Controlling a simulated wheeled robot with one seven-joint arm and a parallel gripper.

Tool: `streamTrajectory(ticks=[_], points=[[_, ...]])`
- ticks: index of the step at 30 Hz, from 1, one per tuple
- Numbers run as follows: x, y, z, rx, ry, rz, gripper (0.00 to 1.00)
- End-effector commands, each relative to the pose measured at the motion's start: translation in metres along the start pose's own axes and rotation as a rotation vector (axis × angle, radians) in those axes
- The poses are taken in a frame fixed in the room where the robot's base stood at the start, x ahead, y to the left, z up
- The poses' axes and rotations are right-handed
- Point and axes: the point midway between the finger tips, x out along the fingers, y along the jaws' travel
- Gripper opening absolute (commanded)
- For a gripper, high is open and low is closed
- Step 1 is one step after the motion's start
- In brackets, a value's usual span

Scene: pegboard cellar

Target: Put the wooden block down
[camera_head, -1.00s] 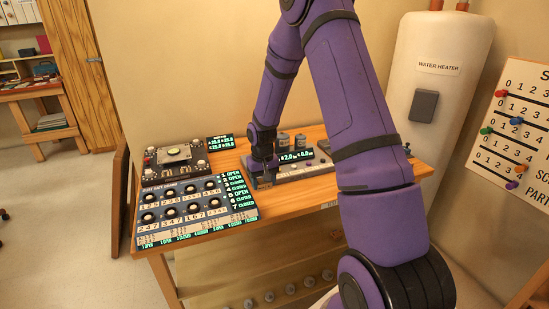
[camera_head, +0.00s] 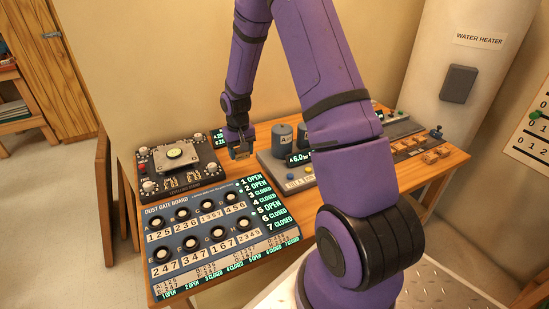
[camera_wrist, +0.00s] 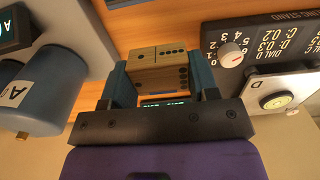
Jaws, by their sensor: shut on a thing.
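The wooden block (camera_wrist: 158,70) is light wood with dark pips on its faces. In the wrist view it sits between the two blue-grey fingers of my gripper (camera_wrist: 160,78), which is shut on it. In the head view my gripper (camera_head: 241,146) is at the back of the wooden table (camera_head: 436,171), between the dark levelling stand (camera_head: 192,178) and the grey device with cylinders (camera_head: 273,168). A small part of the block (camera_head: 243,153) shows under it there. I cannot tell whether the block touches the tabletop.
The dust gate board (camera_head: 213,225) fills the table's front left. Blue-grey cylinders (camera_head: 282,135) stand close right of my gripper; one marked A (camera_wrist: 38,92) shows in the wrist view. A small dark readout (camera_head: 217,136) is behind. Small orange blocks (camera_head: 408,152) lie further right.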

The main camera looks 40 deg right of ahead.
Motion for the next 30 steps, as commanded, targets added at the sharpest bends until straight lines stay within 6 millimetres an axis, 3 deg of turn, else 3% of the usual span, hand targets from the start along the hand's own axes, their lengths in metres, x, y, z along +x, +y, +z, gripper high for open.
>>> streamTrajectory(ticks=[6, 14, 21, 30], points=[[0.038, 0.000, 0.001, 0.000, -0.003, 0.000, 0.32], [0.057, 0.000, 0.000, 0.000, -0.001, 0.000, 0.32], [0.086, 0.000, 0.000, 0.000, -0.001, 0.000, 0.32], [0.088, 0.000, 0.000, 0.000, 0.000, 0.000, 0.32]])
